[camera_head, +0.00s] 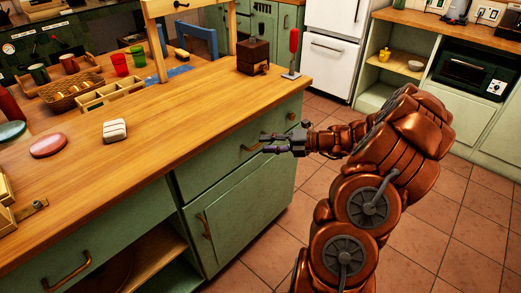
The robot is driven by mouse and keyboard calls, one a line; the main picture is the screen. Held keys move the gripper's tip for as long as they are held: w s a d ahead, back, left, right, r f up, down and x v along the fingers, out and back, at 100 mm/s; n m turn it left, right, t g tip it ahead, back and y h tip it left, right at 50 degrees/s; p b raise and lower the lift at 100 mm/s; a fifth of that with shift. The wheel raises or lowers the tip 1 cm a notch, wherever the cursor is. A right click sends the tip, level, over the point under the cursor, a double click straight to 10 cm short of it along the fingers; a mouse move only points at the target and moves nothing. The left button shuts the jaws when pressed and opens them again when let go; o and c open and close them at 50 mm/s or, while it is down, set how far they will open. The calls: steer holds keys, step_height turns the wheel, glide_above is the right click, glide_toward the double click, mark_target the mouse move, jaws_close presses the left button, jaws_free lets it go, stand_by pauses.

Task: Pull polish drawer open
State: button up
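A green drawer (212,163) with a brass handle (249,148) is set under the wooden counter top, above a cupboard door. Its front looks flush and shut. No label marks it as the polish drawer. My gripper (264,143) is in front of this drawer, near the right end of its handle, with the fingers pointing left. The fingers look apart, with nothing seen between them. I cannot tell whether a finger touches the handle.
A cupboard door (240,213) is below the drawer. Tiled floor (321,184) is clear beside the counter.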

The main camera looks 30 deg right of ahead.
steer(key=d+f+m+t+h, duration=0.1)
steer(key=d+f+m+t, duration=0.15)
steer(key=d, duration=0.25)
steer(key=shift+m+g, duration=0.35)
steer(key=shift+m, duration=0.2)
steer(key=x, duration=0.2)
steer(key=b+x, duration=0.1)
steer(key=x, duration=0.4)
steer(key=shift+w+a+f, duration=0.1)
steer(key=shift+f, duration=0.2)
jaws_close()
